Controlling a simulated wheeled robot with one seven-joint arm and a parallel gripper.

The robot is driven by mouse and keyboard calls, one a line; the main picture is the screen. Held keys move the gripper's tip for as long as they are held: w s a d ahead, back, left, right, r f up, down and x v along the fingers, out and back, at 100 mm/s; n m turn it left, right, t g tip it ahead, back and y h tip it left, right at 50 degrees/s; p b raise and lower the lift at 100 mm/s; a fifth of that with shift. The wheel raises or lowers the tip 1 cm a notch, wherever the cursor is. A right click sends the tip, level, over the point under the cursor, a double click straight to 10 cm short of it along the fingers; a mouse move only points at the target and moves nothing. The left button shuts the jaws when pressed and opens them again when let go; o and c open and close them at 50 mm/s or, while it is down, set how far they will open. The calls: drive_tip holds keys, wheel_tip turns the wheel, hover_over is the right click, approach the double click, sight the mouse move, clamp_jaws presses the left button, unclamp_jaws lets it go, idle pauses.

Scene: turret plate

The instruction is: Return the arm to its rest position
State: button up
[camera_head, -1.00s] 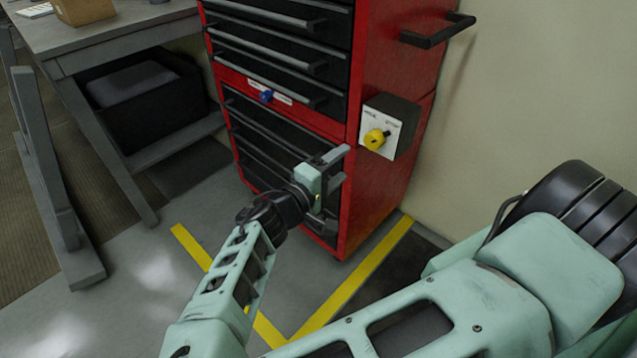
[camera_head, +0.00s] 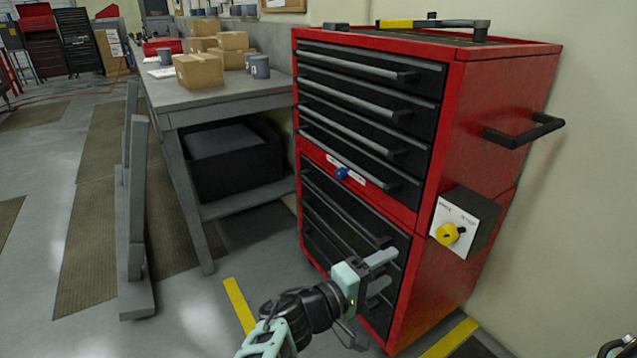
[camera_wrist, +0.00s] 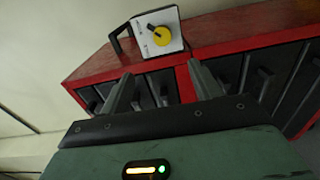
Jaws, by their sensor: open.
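My gripper (camera_head: 378,272) is in front of the lower drawers of the red tool cabinet (camera_head: 445,285), low in the head view. It is open, with nothing between its fingers. In the wrist view my gripper's two fingers (camera_wrist: 163,88) stand apart, with the cabinet (camera_wrist: 228,32) beyond them. A yellow knob (camera_head: 447,234) on a white-faced switch box (camera_head: 476,213) sits on the cabinet's right side. The knob also shows in the wrist view (camera_wrist: 160,35). Whether the fingers touch the cabinet front is unclear.
A grey workbench (camera_head: 215,100) with cardboard boxes (camera_head: 200,70) and mugs stands left of the cabinet. A black bin (camera_head: 235,165) is on its lower shelf. A grey upright frame (camera_head: 137,215) stands on the floor at left. A wall closes the right side.

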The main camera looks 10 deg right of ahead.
drive_tip(key=s+d+f+g+y+p, duration=0.3)
drive_tip(key=s+g+y, duration=0.1)
drive_tip(key=s+g, duration=0.3)
drive_tip(key=s+a+r+g+y+p, duration=0.1)
drive_tip(key=s+a+r+g+y, duration=0.1)
drive_tip(key=s+a+y, duration=0.3)
drive_tip(key=s+a+r+n+t+y+p, duration=0.1)
drive_tip(key=s+a+r+n+y+p, duration=0.1)
drive_tip(key=r, duration=1)
drive_tip(key=s+a+r+n+t+y+p, duration=0.1)
drive_tip(key=s+a+r+y+p, duration=0.2)
drive_tip(key=r+y, duration=0.3)
wheel_tip(320, 180, up, 6)
drive_tip(key=shift+s+f+n+t+y+p, duration=0.1)
drive_tip(key=shift+s+n+t+y+p, duration=0.25)
drive_tip(key=shift+s+n+t, duration=0.1)
drive_tip(key=shift+a, duration=0.1)
